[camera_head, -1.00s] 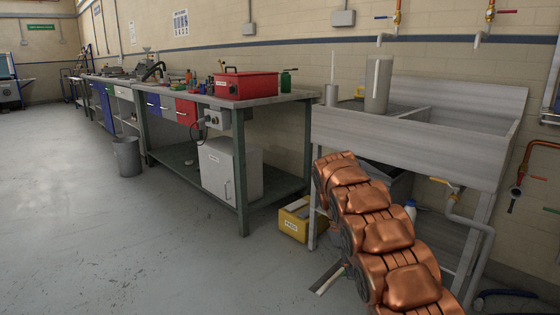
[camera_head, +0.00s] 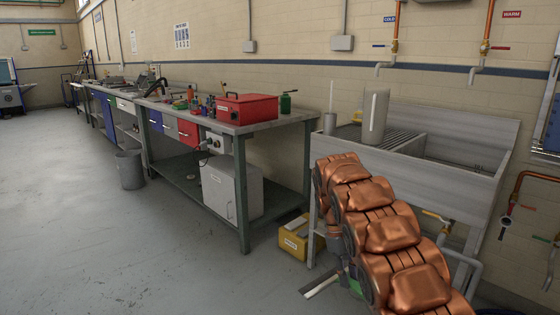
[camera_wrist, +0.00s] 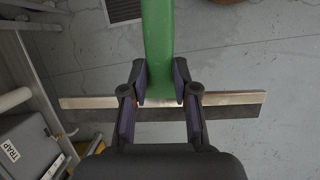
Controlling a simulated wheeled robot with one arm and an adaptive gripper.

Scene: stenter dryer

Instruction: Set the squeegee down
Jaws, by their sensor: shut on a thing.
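The squeegee has a green handle (camera_wrist: 159,35) and a long, pale crossbar (camera_wrist: 235,98) with a dark strip along it. In the wrist view my gripper (camera_wrist: 158,75) is shut on the handle close to the crossbar, one finger on each side. In the head view part of the crossbar (camera_head: 322,286) shows low beside my copper arm, with a bit of green by it. My arm hides most of the squeegee there. Grey floor lies behind it; I cannot tell whether the squeegee touches the floor.
A metal sink (camera_head: 440,160) stands right behind my arm. A yellow box (camera_head: 297,238) is on the floor by a workbench (camera_head: 245,215). In the wrist view a grey bin marked TRAP (camera_wrist: 22,145) is at left and a floor grate (camera_wrist: 123,10) at top. Open floor lies left.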

